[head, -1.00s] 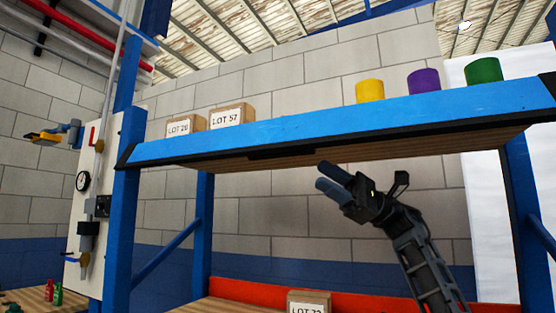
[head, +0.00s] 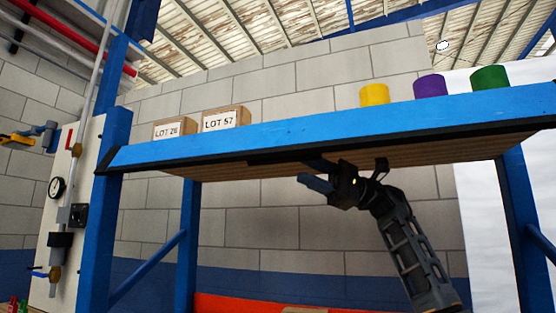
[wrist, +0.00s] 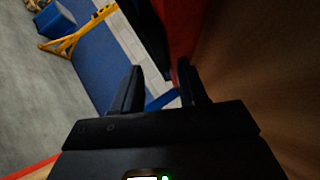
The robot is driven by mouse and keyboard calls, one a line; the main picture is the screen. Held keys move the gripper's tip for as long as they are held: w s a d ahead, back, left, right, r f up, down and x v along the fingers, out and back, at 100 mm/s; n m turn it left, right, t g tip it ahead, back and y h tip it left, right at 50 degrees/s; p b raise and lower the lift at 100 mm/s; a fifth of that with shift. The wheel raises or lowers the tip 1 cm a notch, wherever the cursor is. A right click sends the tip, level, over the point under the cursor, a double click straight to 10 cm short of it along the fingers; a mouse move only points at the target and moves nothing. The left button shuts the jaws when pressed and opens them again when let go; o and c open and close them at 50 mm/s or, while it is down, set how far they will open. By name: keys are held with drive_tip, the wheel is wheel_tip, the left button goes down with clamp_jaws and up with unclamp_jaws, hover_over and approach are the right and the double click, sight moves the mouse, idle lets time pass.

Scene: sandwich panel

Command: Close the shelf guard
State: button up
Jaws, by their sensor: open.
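The shelf's long blue front panel (head: 330,127), which I take for the guard, runs across the upper shelf's front edge, with a black end piece (head: 110,159) at left. A dark strip (head: 285,157) shows along its lower edge. My gripper (head: 310,170) is just under this edge, pointing left, fingers apart. In the wrist view my open gripper (wrist: 160,68) has nothing visibly held. A dark bar (wrist: 150,35) and a red strip (wrist: 178,40) lie just beyond the fingers; I cannot tell whether they belong to the guard or whether a finger touches it.
Two boxes, LOT 26 (head: 172,129) and LOT 57 (head: 224,119), stand on the shelf with yellow (head: 373,95), purple (head: 430,86) and green (head: 490,78) cylinders. Blue uprights (head: 108,210) flank the open space under the shelf. A pipe panel (head: 62,210) is at left.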

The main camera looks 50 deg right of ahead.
sight(288, 161)
drive_tip(key=p+x, duration=0.1)
drive_tip(key=x, duration=0.6)
drive_tip(key=shift+s, duration=0.1)
clamp_jaws()
drive_tip(key=shift+d, duration=0.1)
idle(0.4)
